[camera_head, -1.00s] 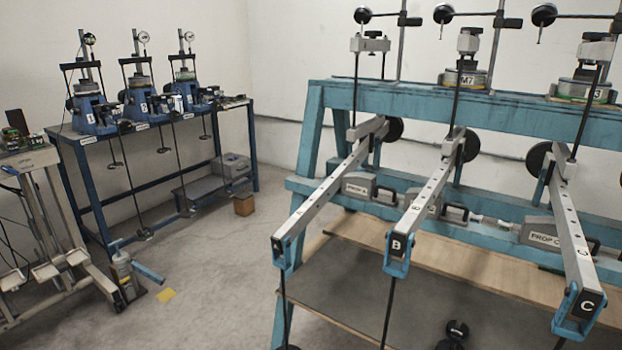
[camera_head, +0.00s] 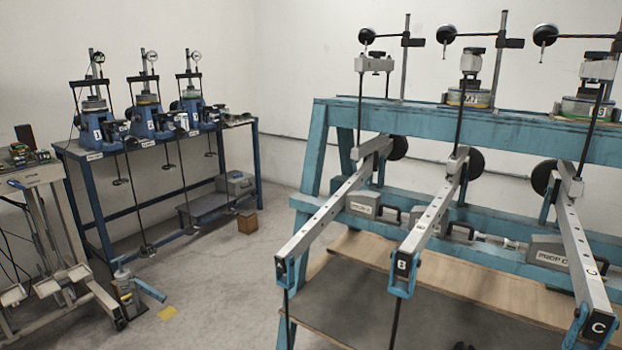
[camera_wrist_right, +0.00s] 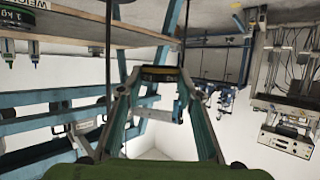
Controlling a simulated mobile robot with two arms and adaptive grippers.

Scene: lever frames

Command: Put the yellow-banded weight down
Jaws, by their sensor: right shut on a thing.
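In the right wrist view my right gripper (camera_wrist_right: 160,76) is shut on a dark, flat round weight (camera_wrist_right: 162,72) with a thin yellowish band. The weight is seen edge-on between the two fingertips, and nothing shows directly under it in contact. The wrist picture appears upside down, with the room's equipment hanging from the top. In the head view neither the held weight nor my right gripper can be made out surely; a small dark shape (camera_head: 464,346) is cut off at the bottom edge. My left gripper is in no view.
A blue frame (camera_head: 470,126) with lever arms labelled B (camera_head: 402,265) and C (camera_head: 598,327) fills the right. A dark mat (camera_head: 400,290) lies on its low wooden shelf. A blue bench (camera_head: 110,190) with several devices stands back left. Grey floor (camera_head: 225,280) between is mostly open.

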